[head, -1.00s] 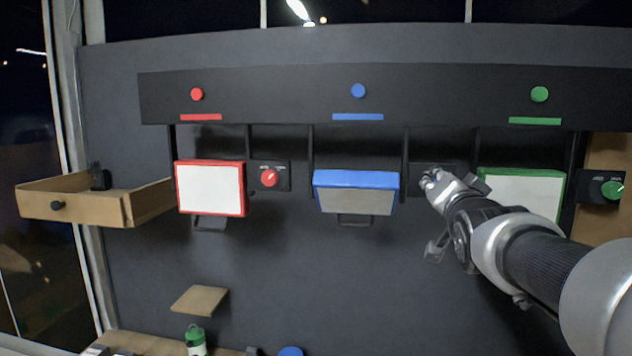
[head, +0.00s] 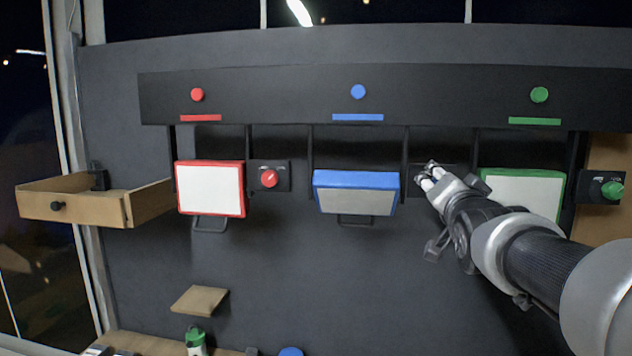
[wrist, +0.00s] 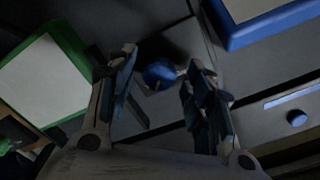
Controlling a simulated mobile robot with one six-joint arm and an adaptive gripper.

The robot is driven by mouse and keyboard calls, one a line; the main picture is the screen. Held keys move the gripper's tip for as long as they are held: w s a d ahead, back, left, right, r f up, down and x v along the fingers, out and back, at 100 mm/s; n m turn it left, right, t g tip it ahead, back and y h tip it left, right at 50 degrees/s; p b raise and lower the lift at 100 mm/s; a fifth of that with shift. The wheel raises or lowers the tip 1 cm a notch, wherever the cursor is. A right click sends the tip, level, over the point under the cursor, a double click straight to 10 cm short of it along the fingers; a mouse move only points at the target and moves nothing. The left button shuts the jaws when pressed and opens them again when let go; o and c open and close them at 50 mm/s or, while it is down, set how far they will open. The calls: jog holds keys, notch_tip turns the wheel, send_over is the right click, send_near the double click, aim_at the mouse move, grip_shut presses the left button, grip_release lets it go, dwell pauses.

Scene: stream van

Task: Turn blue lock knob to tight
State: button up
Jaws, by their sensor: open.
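The blue lock knob (wrist: 160,74) shows in the wrist view on its dark plate, between the fingers of my gripper (wrist: 158,82). The fingers stand open on either side of it, with gaps visible. In the head view my gripper (head: 426,178) is at the plate right of the blue-framed panel (head: 356,180) and hides the knob. The blue-framed panel tilts out from the wall; its blue edge also shows in the wrist view (wrist: 268,22). I cannot read the knob's marks or its setting.
The green-framed panel (head: 522,192) is close to the right of my gripper, partly behind my arm. A red knob (head: 269,178) and red-framed panel (head: 210,188) are at left. An open wooden drawer (head: 90,205) juts out far left. A green knob (head: 612,190) is far right.

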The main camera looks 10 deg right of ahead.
jog(key=v, duration=1.2)
